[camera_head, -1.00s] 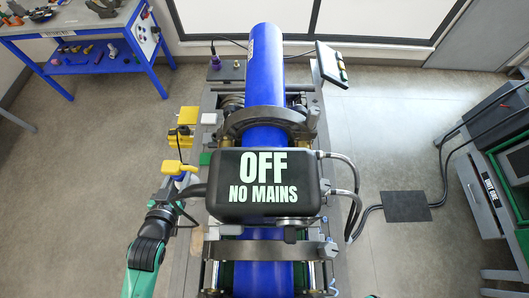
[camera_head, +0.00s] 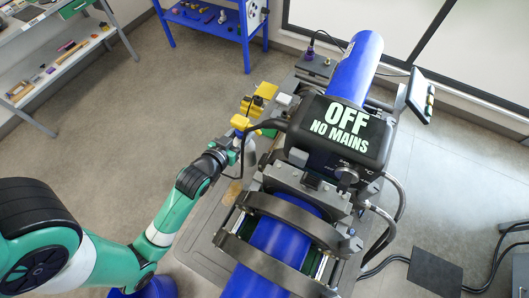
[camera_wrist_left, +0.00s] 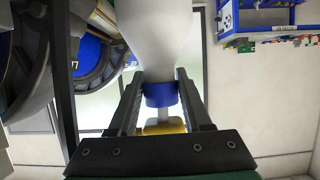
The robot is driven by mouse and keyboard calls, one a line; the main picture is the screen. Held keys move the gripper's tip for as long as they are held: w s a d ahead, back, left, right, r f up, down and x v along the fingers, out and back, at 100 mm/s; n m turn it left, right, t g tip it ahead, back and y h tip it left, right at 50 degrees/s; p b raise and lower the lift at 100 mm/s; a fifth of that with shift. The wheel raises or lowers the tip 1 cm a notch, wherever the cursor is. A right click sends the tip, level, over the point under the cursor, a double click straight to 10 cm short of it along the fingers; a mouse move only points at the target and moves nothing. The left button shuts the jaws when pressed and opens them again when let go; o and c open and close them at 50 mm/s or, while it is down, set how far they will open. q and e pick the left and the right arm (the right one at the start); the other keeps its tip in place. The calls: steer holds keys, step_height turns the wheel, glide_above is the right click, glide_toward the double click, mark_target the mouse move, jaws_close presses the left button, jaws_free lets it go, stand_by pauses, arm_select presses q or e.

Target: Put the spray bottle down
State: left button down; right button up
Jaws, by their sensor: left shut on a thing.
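The spray bottle has a yellow head (camera_head: 240,122), seen in the head view at the left side of the cart. In the left wrist view, its pale body (camera_wrist_left: 155,35), blue collar (camera_wrist_left: 160,95) and yellow head show upside down in the picture. My left gripper (camera_wrist_left: 162,88) is shut on the bottle around the collar, with one finger on each side. In the head view, the left gripper (camera_head: 232,142) reaches the bottle from the lower left. The bottle's base is out of the wrist view, so I cannot tell whether it touches anything. My right gripper is not in view.
The fusion cart holds a blue pipe (camera_head: 357,62) and a black box (camera_head: 338,135) marked OFF NO MAINS. Yellow blocks (camera_head: 262,91) stand just beyond the bottle. A blue-framed table (camera_head: 225,25) and a shelf unit (camera_head: 62,55) stand behind. A dark floor plate (camera_head: 437,270) lies right.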

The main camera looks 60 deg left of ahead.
mark_target(245, 149)
arm_select(q)
step_height(245, 149, down, 10)
steer(key=b, duration=0.2)
steer(key=shift+r+b, duration=0.2)
steer(key=shift+b, duration=0.1)
steer(key=shift+f, duration=0.1)
steer(key=shift+f, duration=0.15)
steer(key=shift+c, duration=1.7)
jaws_free()
steer(key=shift+r, duration=0.25)
steer(key=v, duration=1.1)
steer(key=shift+d+b, duration=0.15)
steer(key=shift+b, duration=0.15)
steer(key=shift+s+d+r, duration=0.1)
steer(key=shift+s+r, duration=0.1)
steer(key=shift+s, duration=0.25)
